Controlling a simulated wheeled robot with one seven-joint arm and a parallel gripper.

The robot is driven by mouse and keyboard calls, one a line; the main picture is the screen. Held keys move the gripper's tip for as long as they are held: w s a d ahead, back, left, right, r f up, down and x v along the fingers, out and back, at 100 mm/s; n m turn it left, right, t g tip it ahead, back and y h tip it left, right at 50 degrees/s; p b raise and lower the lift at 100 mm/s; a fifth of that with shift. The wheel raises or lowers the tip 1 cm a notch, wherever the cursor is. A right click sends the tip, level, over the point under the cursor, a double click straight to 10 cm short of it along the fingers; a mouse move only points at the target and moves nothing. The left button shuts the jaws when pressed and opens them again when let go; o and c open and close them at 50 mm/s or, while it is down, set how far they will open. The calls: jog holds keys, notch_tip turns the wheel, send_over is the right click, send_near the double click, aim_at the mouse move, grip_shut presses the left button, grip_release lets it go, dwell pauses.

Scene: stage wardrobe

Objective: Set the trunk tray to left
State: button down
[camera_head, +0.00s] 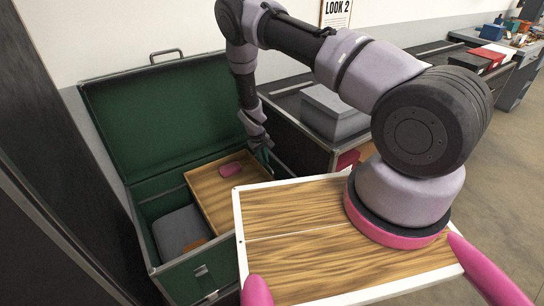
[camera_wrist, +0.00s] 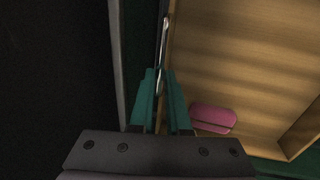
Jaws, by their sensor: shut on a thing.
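The trunk tray (camera_head: 208,188) is a shallow light-wood tray inside the open green-lined trunk (camera_head: 157,258), on its right side. A small pink rounded item (camera_head: 230,169) lies in it. In the wrist view the tray (camera_wrist: 240,50) fills the upper right, with the pink item (camera_wrist: 214,116) near its lower edge. My gripper (camera_head: 263,146) is at the tray's far right corner, pointing down. The exact contact is dark. The tray's near right part is hidden behind my wood-topped deck.
The trunk's left compartment holds a dark grey case (camera_head: 181,229) and something orange-brown (camera_head: 195,244). The lid (camera_head: 160,110) stands open at the back. A grey box (camera_head: 335,113) sits on a dark case to the right. Open floor lies at far right.

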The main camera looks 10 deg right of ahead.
jog(key=s+a, duration=0.4)
jog(key=a, duration=0.6)
jog(key=s+a, duration=0.4)
jog(key=a, duration=0.6)
jog(key=shift+s+a, duration=0.2)
jog(key=shift+s, duration=0.1)
jog(key=shift+a, duration=0.1)
jog(key=c, duration=0.9)
grip_release()
jog(key=shift+r, duration=0.1)
jog(key=r, duration=0.3)
jog(key=a+r, duration=0.1)
jog(key=r, duration=0.3)
jog(key=a+r, duration=0.1)
jog(key=r, duration=0.2)
jog(key=shift+s+r, duration=0.25)
jog(key=shift+s, duration=0.15)
